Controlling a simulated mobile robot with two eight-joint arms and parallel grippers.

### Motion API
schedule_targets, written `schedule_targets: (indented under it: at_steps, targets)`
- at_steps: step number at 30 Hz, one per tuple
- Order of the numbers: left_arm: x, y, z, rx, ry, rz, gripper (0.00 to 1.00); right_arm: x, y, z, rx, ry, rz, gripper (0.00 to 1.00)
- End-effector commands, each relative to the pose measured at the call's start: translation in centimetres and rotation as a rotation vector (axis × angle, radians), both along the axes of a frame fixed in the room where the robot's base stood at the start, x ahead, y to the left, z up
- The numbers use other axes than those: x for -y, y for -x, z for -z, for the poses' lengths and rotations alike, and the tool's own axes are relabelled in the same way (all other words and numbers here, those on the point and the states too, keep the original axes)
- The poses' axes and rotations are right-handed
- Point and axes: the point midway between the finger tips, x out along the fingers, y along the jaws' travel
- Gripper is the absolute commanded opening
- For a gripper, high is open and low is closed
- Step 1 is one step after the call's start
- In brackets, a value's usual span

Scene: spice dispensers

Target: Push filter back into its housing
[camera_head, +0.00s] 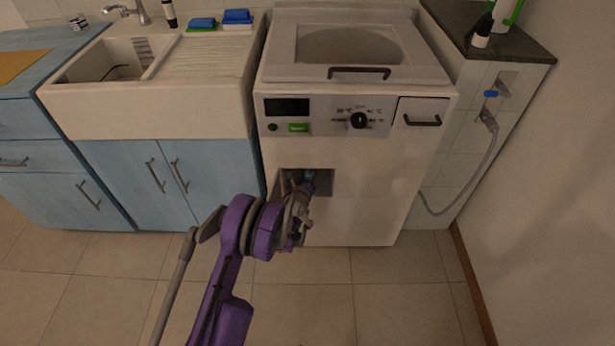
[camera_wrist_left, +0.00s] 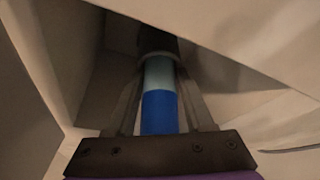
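The filter (camera_wrist_left: 160,105) is a cylinder with a blue near part and a pale blue-grey part behind it. In the left wrist view it lies between the two fingers of my left gripper (camera_wrist_left: 160,75), its far end at a dark round opening. I cannot tell whether the fingers touch it. In the head view my left gripper (camera_head: 303,190) is at the square recess (camera_head: 325,182) low on the front of the white washing machine (camera_head: 360,215). A small blue bit of the filter (camera_head: 310,175) shows there; the rest is hidden. My right gripper is not in view.
A sink (camera_head: 150,95) over blue cabinets (camera_head: 150,180) stands left of the machine. A grey hose (camera_head: 470,185) hangs on the right by the tiled counter side. The tiled floor (camera_head: 400,300) in front is clear apart from my arm.

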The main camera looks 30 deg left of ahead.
Motion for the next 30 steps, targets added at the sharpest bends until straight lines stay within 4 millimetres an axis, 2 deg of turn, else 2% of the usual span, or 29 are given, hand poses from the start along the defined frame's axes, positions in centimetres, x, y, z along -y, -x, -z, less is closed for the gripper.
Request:
schedule_targets:
  at_steps: [8,11,21,25,30]
  targets:
    - [0.2,0.6,-0.2,0.0,0.001,0.0,0.86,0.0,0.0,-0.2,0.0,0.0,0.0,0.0]
    - [0.7,1.8,-0.8,0.001,0.001,0.0,0.86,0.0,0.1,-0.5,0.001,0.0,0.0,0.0]
    - [3.0,7.7,-2.9,0.001,0.0,0.001,0.86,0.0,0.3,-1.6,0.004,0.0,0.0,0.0]
    - [3.5,9.0,-3.3,0.0,-0.001,0.0,0.86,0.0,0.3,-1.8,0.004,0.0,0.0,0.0]
    - [3.7,9.6,-3.5,0.0,0.001,0.0,0.86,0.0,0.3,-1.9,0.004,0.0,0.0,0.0]
